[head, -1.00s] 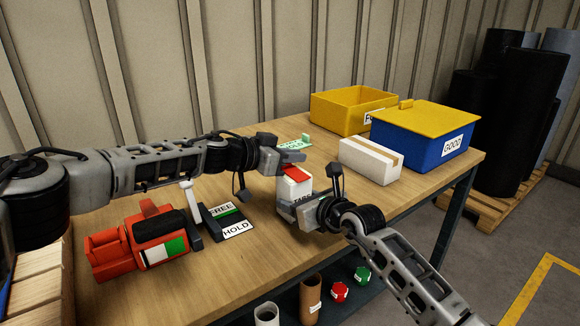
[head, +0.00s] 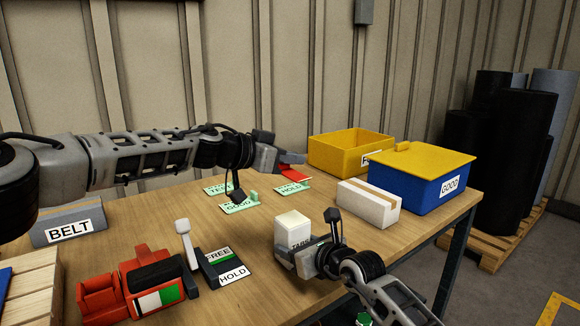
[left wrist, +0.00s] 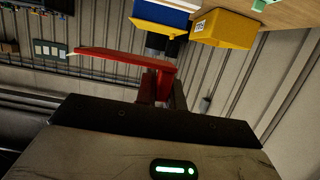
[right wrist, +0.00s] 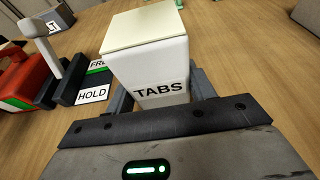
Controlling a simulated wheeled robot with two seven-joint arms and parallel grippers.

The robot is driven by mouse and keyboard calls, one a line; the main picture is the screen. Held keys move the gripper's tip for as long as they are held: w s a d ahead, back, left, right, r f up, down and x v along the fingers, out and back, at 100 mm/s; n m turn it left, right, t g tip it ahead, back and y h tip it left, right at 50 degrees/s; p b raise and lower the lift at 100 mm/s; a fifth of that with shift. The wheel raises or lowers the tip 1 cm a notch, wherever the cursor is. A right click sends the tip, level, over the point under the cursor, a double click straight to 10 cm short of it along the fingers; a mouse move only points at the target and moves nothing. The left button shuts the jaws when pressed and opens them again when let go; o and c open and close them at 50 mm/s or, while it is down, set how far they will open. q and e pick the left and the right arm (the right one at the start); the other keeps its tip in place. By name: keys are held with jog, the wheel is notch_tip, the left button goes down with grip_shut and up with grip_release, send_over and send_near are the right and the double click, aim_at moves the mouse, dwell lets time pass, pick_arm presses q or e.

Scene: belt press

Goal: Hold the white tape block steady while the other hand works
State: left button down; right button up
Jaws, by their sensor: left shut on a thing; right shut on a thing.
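The white block lettered TABS (head: 293,230) stands upright on the table, right of the middle. My right gripper (head: 296,256) is shut on it low down, one finger on either side. In the right wrist view the white block (right wrist: 155,50) fills the space between the fingers (right wrist: 160,95), its pale top uncovered. My left gripper (head: 284,163) is shut on a flat red tab (head: 294,175), up above the table behind the block. The red tab (left wrist: 125,58) also shows in the left wrist view, clear of other things.
Green plates (head: 240,207) lie behind the block. A taped white carton (head: 368,204), blue GOOD bin (head: 418,180) and yellow bin (head: 345,154) stand at back right. A red machine (head: 110,298), FREE/HOLD lever unit (head: 188,250) and BELT box (head: 68,222) are at left.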

jog(key=o, duration=1.2)
